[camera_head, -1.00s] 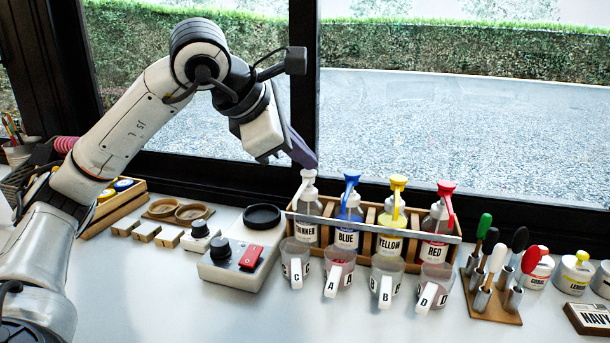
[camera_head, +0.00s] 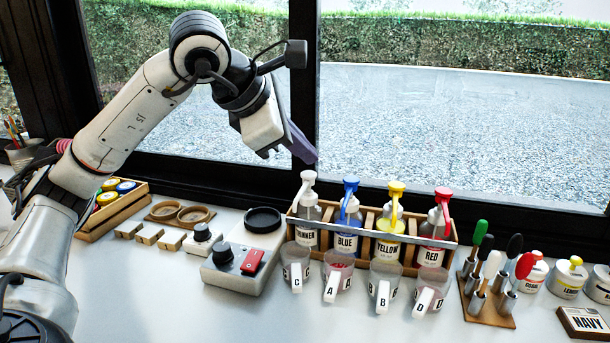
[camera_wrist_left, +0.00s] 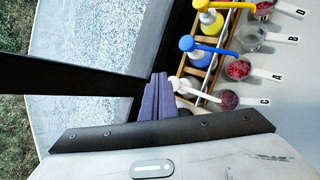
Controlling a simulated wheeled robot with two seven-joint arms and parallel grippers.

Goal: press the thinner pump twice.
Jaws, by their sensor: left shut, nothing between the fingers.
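The white thinner pump (camera_head: 308,178) tops a clear bottle labelled THINNER (camera_head: 306,238) at the left end of a wooden rack. My left gripper (camera_head: 312,158) is shut and empty, its dark purple fingers pointing down just above the pump head. A small gap seems to show between fingertips and pump. In the left wrist view, the fingers (camera_wrist_left: 157,98) are together beside the white pump (camera_wrist_left: 188,90); I cannot tell the exact gap there. The blue pump (camera_head: 350,184), yellow pump (camera_head: 397,188) and red pump (camera_head: 444,194) stand to the right. My right gripper is not in view.
Labelled cups, such as cup C (camera_head: 296,262) and cup D (camera_head: 431,290), stand in front of the rack (camera_head: 368,216). A scale with a red switch (camera_head: 252,262) is at left. A tool stand (camera_head: 487,303) is at right. The window frame (camera_head: 410,178) runs close behind.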

